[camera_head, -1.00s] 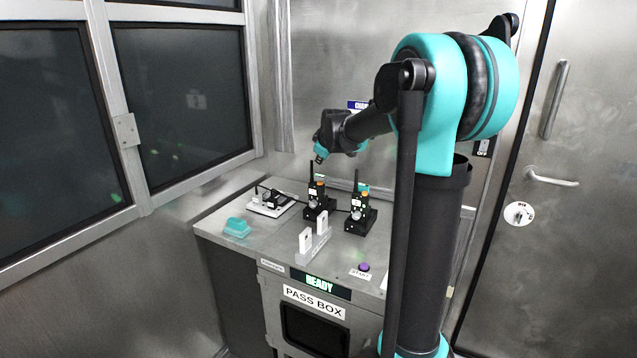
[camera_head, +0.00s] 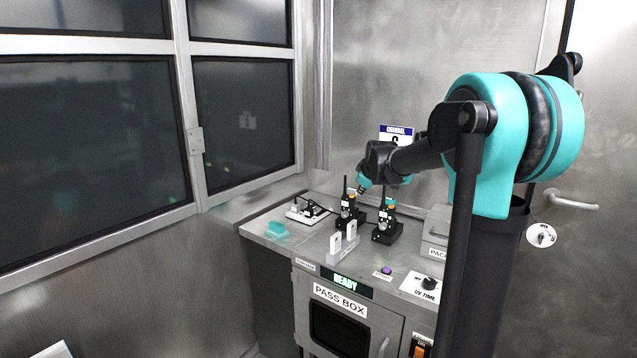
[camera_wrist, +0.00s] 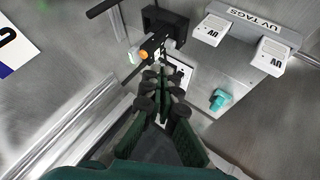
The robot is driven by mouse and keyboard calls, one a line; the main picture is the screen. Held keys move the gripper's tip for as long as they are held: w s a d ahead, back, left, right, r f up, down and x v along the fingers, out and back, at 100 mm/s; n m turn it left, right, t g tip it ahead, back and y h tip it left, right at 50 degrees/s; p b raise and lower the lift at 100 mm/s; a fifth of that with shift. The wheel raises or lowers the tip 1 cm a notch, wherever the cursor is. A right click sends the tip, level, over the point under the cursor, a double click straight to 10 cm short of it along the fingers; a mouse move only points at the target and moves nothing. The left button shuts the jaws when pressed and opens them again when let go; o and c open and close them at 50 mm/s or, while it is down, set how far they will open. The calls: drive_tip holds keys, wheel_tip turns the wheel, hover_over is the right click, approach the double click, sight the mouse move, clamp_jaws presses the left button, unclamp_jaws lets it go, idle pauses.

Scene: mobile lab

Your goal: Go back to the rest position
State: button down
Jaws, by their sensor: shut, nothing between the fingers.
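My gripper (camera_head: 364,186) hangs above the counter, near the top of the left black radio (camera_head: 351,206) in the head view. Its contact with anything cannot be told there. In the wrist view my gripper (camera_wrist: 160,82) has its green fingers with black pads together and nothing between them. A radio with an orange knob (camera_wrist: 147,52) stands just beyond the fingertips, partly hidden by them. A second black radio (camera_head: 387,226) stands to the right in the head view. My arm reaches out from the right side of the head view.
The pass box (camera_head: 340,325) below reads READY. Windows and walls close off the left and back.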

drive_tip(key=s+d+f+m+g, duration=0.1)
drive_tip(key=s+f+m, duration=0.2)
drive_tip(key=s+f, duration=0.4)
drive_tip(key=s+d+f+m+g, duration=0.1)
drive_tip(key=s+f, duration=0.7)
drive_tip(key=s, duration=1.2)
drive_tip(key=s+d+f+m+g+h, duration=0.1)
drive_tip(key=s+f+m, duration=0.5)
drive_tip(key=s, duration=0.7)
wheel_tip(320, 180, down, 2)
drive_tip(key=shift+s+d+g, duration=0.15)
drive_tip(key=shift+d+g, duration=0.3)
drive_tip(key=shift+g, duration=0.55)
